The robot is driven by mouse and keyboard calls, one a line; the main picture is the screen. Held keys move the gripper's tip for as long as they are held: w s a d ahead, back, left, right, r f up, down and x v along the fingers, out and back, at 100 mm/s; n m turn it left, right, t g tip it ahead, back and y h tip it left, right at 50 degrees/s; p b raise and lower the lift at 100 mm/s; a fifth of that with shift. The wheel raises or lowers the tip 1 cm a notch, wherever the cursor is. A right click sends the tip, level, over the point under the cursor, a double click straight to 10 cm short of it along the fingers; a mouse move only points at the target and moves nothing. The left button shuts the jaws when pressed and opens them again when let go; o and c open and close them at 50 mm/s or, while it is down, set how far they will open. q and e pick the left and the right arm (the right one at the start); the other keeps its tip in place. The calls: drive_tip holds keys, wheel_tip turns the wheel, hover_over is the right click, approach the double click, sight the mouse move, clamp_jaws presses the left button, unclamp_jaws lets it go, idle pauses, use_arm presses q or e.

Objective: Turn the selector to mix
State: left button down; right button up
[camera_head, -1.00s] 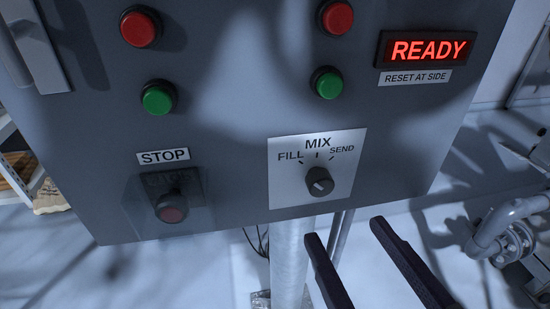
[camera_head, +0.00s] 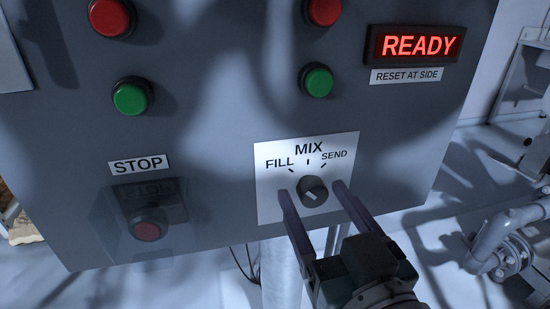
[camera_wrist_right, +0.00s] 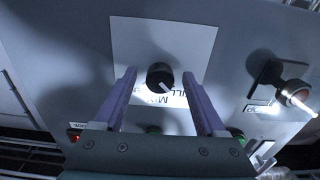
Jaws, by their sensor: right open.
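The selector (camera_head: 314,190) is a round black knob with a white line, on a white plate (camera_head: 347,146) labelled FILL, MIX and SEND. In the right wrist view the knob (camera_wrist_right: 158,74) appears upside down, and its white line points towards the FILL side. MIX is the middle, top mark. My right gripper (camera_head: 311,187) is open, with one finger on each side of the knob. Gaps show between the fingers and the knob, and it is not gripped. My left gripper is not in view.
The grey panel also carries a covered STOP button (camera_head: 147,229), green buttons (camera_head: 131,97) (camera_head: 317,81), red buttons (camera_head: 109,16) (camera_head: 324,10) and a lit READY display (camera_head: 417,46). Pipework (camera_head: 510,245) stands at the right. The panel around the selector plate is clear.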

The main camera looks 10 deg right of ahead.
drive_tip(key=shift+c, duration=0.3)
clamp_jaws()
idle(0.3)
